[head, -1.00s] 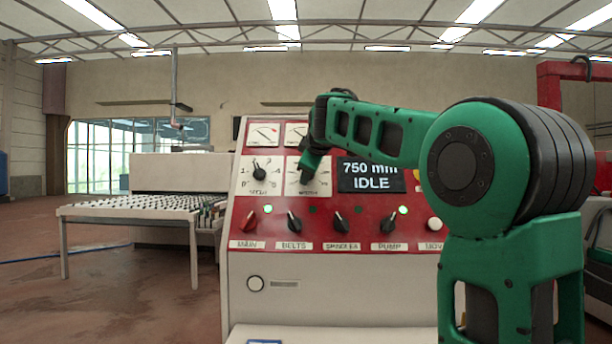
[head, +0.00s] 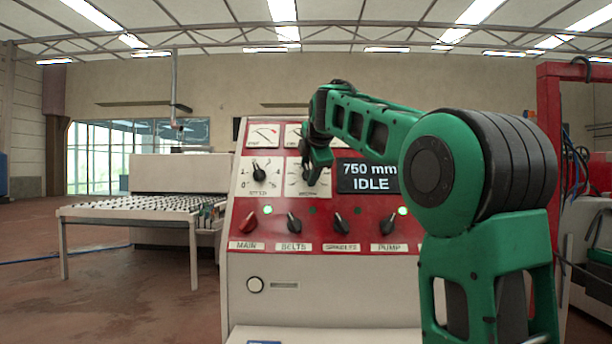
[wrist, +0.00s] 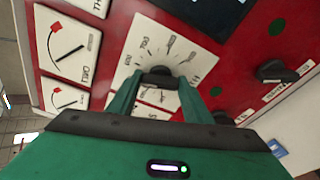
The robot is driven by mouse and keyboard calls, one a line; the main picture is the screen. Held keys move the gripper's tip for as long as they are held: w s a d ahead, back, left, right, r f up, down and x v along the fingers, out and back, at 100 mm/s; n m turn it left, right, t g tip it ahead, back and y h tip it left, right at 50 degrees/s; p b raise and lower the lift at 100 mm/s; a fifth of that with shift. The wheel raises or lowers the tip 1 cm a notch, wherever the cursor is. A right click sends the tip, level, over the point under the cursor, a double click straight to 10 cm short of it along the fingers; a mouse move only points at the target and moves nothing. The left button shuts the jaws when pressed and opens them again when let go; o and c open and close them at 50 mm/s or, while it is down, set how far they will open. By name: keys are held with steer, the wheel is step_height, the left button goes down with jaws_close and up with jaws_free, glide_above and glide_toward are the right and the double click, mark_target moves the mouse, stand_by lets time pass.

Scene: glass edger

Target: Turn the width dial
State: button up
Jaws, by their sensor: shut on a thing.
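The width dial (wrist: 160,74) is a dark knob on a white scale plate, seen in the wrist view. My gripper (wrist: 158,80) is shut on it, with one green finger on each side. In the head view my gripper (head: 316,170) reaches the panel from the right and hides most of the dial; part of its white plate (head: 296,188) shows. The dial's pointer cannot be read clearly. The black display (head: 368,177) beside it reads "750 mm IDLE".
The speed dial (head: 259,173) is just left of the width dial. A row of switches including main (head: 249,223), belts (head: 293,222) and pump (head: 388,223) runs below. Gauges (head: 263,134) sit above. A roller table (head: 140,209) stands at left.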

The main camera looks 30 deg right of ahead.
steer(key=shift+a+f, duration=0.1)
steer(key=shift+a, duration=0.05)
stand_by(0.3)
steer(key=o, duration=1.1)
steer(key=shift+c, duration=0.2)
steer(key=shift+s+a+r, duration=0.1)
steer(key=shift+s+r, duration=0.2)
steer(key=shift+r, duration=0.05)
steer(key=v, duration=0.9)
steer(key=shift+s+a+r, duration=0.15)
steer(key=shift+s+r, duration=0.05)
steer(key=shift+s, duration=0.05)
